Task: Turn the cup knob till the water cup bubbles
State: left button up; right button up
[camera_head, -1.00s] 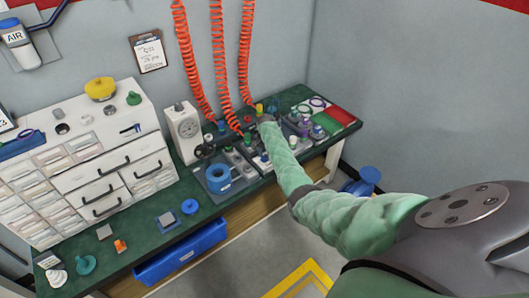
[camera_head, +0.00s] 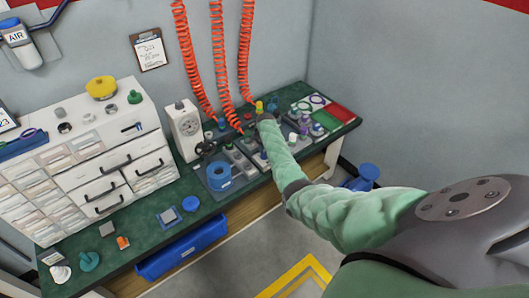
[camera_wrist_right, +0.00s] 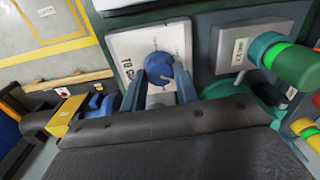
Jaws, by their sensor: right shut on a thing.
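In the right wrist view a round blue knob (camera_wrist_right: 158,66) sits on a white plate (camera_wrist_right: 122,47) with partly hidden lettering. My right gripper (camera_wrist_right: 159,88) has one finger on each side of the knob and is shut on it. In the head view my right gripper (camera_head: 266,118) is over the back part of the green bench, mostly hidden by its own green-sleeved arm, and the knob is hidden there. A blue cylinder (camera_head: 219,176) stands on a grey base on the bench; I cannot tell whether it is the water cup. No bubbles are visible. My left gripper is not in view.
Right of the knob, a grey block (camera_wrist_right: 240,47) stands close to a green-lit cylinder (camera_wrist_right: 286,60). Red coiled hoses (camera_head: 220,60) hang behind the bench. A white gauge box (camera_head: 185,130) and a white drawer cabinet (camera_head: 85,150) stand to the left.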

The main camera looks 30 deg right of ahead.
jog(key=o, duration=1)
jog(key=shift+r, duration=0.1)
